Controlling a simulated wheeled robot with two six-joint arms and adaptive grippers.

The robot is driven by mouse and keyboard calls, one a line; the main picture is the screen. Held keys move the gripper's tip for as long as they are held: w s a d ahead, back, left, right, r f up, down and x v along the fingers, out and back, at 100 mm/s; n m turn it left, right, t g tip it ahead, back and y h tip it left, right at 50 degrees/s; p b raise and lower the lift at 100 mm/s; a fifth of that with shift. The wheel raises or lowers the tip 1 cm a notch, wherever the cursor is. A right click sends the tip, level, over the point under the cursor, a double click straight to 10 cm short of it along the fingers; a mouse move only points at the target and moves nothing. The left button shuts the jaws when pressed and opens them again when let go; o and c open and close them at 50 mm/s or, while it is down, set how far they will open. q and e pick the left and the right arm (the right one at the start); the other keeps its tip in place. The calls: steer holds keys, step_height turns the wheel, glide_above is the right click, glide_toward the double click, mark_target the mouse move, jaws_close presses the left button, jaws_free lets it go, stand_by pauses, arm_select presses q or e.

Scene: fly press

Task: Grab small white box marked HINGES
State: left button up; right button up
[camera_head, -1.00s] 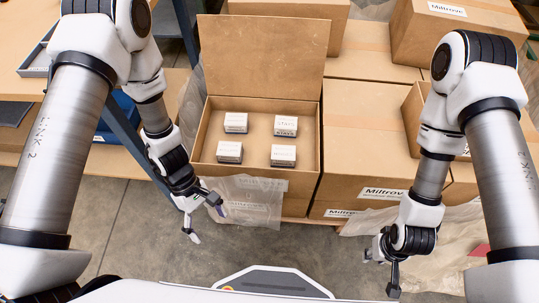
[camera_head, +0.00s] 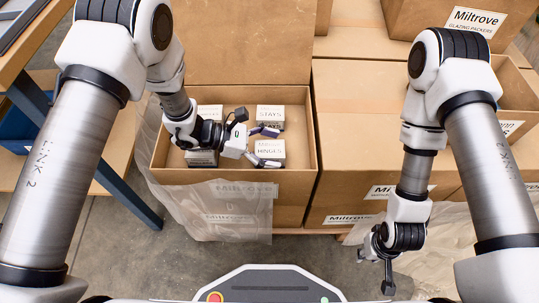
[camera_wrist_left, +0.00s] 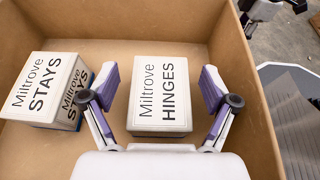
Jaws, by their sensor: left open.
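The small white box marked HINGES (camera_head: 271,150) lies label up in the near right part of the open carton. It also shows in the left wrist view (camera_wrist_left: 160,95), where its label reads Miltrove HINGES. My left gripper (camera_head: 268,146) is open over the box. In the left wrist view its purple-padded fingers stand on either side of the box, with a visible gap at each side. My right gripper (camera_head: 386,268) hangs low in front of the cartons at the right; its finger spacing is unclear.
A white STAYS box (camera_head: 270,113) sits behind the HINGES box and shows at left in the left wrist view (camera_wrist_left: 45,87). Two more small boxes are partly hidden by my left arm. The carton (camera_head: 160,160) has upright walls and a raised back flap. Closed cartons (camera_head: 360,130) stand right.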

arm_select(q)
steer(key=shift+d+f, duration=0.3)
steer(key=shift+d, duration=0.35)
steer(key=c, duration=1.5)
